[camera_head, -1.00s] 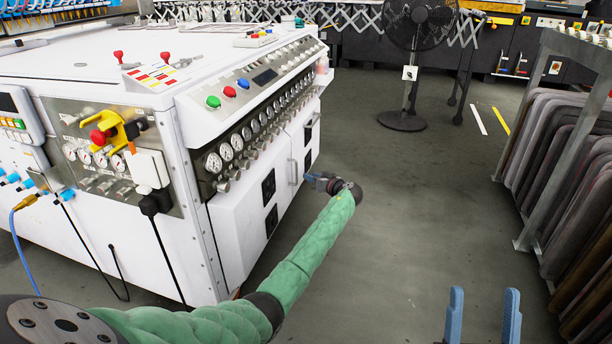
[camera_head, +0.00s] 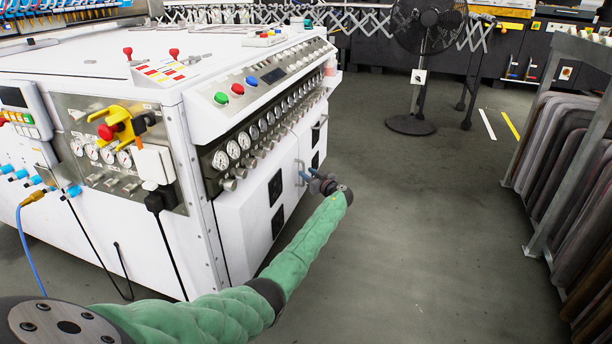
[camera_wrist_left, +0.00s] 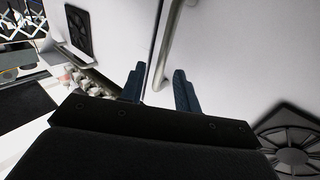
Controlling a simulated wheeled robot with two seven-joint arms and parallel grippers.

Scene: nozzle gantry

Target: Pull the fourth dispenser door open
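The white machine cabinet (camera_head: 245,235) has doors along its right side, with black vents and bar handles. I cannot tell which door counts as the fourth. My left gripper (camera_head: 308,176) is at the handle (camera_head: 299,173) of a white door. In the left wrist view its two blue fingers (camera_wrist_left: 160,88) stand apart. The gripper is open; I cannot tell whether a finger touches the bar. The door looks closed. My right gripper is not in view.
A row of gauges (camera_head: 248,140) and knobs juts out above the doors. A black fan (camera_head: 412,124) stands farther back. A rack of dark pallets (camera_head: 560,150) is at the right. The grey floor between the cabinet and the rack is clear.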

